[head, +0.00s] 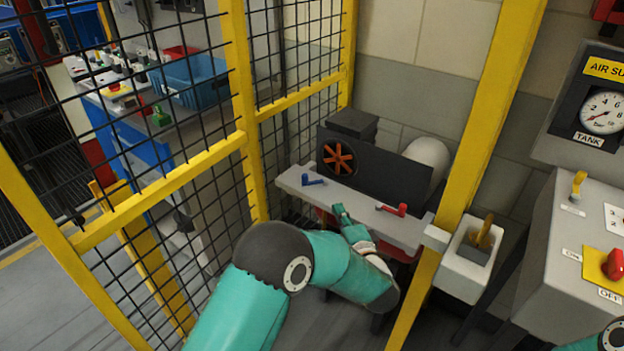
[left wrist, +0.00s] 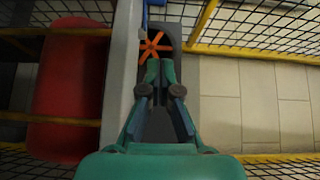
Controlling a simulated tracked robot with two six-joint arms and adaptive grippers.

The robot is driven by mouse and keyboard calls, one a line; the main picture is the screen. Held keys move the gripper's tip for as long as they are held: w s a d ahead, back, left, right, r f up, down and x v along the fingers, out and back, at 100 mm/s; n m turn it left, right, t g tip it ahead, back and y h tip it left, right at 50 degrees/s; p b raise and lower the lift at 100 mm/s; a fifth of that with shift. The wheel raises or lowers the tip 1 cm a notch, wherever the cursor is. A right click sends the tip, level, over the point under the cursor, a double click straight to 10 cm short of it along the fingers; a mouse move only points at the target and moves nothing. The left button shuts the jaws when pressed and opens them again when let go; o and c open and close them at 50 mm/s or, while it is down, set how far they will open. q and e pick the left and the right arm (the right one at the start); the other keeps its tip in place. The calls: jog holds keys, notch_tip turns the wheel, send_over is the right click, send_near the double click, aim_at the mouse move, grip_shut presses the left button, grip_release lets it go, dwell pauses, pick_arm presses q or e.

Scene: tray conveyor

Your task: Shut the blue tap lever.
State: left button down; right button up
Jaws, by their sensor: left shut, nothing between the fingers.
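The blue tap lever (head: 313,181) is on the left part of a pale grey ledge (head: 287,177) in front of a dark machine. Its handle appears to lie roughly along the ledge. In the left wrist view a small blue part (left wrist: 147,14) shows at the top edge, cut off; it may be this lever. My left gripper (head: 340,212) is shut and empty at the middle of the ledge, right of the blue lever and apart from it. Its fingertips also show in the left wrist view (left wrist: 159,70). My right gripper is out of view.
A red lever (head: 394,209) is on the ledge right of my gripper. An orange fan (head: 338,158) is behind the ledge. Yellow-framed mesh fencing (head: 245,120) stands left, a yellow post (head: 490,115) right. A red tank (left wrist: 70,85) lies beside the ledge.

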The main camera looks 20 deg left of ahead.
pick_arm(q)
jog(key=shift+w, duration=0.1)
jog(key=p+x, duration=0.1)
jog(key=x, duration=0.8)
jog(key=shift+a, duration=0.1)
jog(key=a, duration=0.1)
jog(key=w+a, duration=0.1)
jog(key=a, duration=0.1)
jog(key=shift+w+a, duration=0.1)
jog(key=shift+w, duration=0.1)
jog(key=shift+w+a+f, duration=0.1)
jog(key=shift+a, duration=0.4)
